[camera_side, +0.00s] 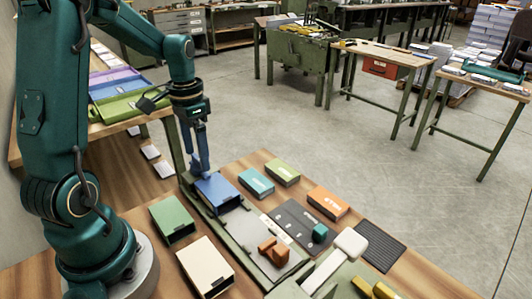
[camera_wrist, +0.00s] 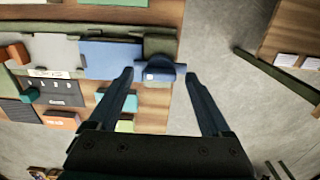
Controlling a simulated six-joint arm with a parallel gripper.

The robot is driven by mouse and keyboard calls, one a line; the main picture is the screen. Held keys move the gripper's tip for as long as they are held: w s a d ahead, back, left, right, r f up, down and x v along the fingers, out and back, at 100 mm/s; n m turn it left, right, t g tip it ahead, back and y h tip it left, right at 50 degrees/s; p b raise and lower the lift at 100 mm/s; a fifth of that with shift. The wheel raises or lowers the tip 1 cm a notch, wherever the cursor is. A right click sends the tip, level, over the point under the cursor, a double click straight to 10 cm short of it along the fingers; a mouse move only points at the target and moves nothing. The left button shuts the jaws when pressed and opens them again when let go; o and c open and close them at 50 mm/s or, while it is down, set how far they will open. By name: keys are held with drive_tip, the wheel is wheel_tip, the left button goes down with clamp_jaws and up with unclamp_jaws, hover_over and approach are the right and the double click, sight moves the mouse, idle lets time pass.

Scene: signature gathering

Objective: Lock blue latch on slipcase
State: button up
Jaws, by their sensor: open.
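The blue slipcase (camera_side: 219,194) lies on the green-railed bench fixture in the side view. It also shows in the wrist view (camera_wrist: 108,58), left of centre. A rounded blue piece, apparently the latch (camera_wrist: 160,73), sits at the slipcase's right end in the wrist view. My gripper (camera_wrist: 158,76) is open, with one finger to each side of this piece in the picture; I cannot tell whether they touch it. In the side view my gripper (camera_side: 203,174) points down at the slipcase's far end, where its fingers hide the latch.
A green case (camera_side: 172,219) and a cream case (camera_side: 205,266) lie left of the fixture. Teal (camera_side: 256,182), green (camera_side: 283,172) and orange (camera_side: 327,203) boxes lie right of it. An orange clamp (camera_side: 273,251) and a white-headed lever (camera_side: 349,243) stand nearer the camera.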

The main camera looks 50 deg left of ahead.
sight(197, 157)
drive_tip(key=shift+r, duration=2.35)
drive_tip(key=shift+d, duration=0.1)
drive_tip(key=s+d+r+t, duration=0.2)
drive_tip(key=s+d, duration=0.2)
drive_tip(key=d, duration=0.4)
drive_tip(key=s+d+r+t, duration=0.1)
drive_tip(key=s+d+t, duration=0.2)
drive_tip(key=d, duration=0.4)
drive_tip(key=shift+s+d+r+t, duration=0.3)
drive_tip(key=shift+s+d+r, duration=0.05)
drive_tip(key=shift+r, duration=0.05)
